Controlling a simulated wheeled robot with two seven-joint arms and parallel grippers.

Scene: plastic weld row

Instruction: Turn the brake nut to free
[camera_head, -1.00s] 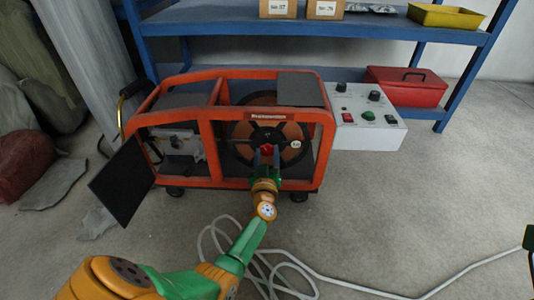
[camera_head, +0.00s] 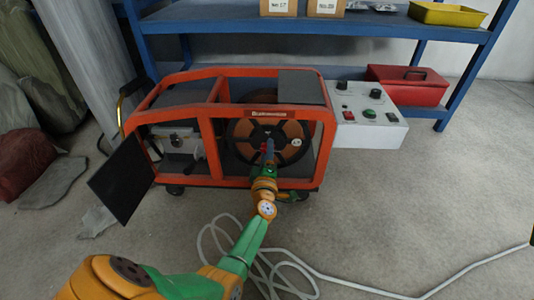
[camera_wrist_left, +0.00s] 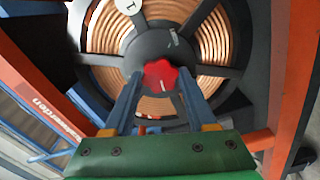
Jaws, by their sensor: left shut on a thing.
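The brake nut (camera_wrist_left: 160,74) is a red lobed knob at the centre of the wire reel's black hub (camera_wrist_left: 160,45). My left gripper (camera_wrist_left: 159,78) has its two blue-grey fingers on either side of the nut and is shut on it. In the head view my left gripper (camera_head: 269,147) reaches the middle of the reel (camera_head: 290,132) with its fingers nearly edge-on, hiding most of the nut. The reel holds copper-coloured wire inside the orange frame (camera_head: 326,150). My right gripper is not in view.
A black panel (camera_head: 122,182) hangs open at the machine's left. A white control box (camera_head: 362,137) with knobs stands at its right. A red toolbox (camera_head: 405,90) and blue shelf (camera_head: 300,28) are behind. A grey cable (camera_head: 300,268) lies across the floor.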

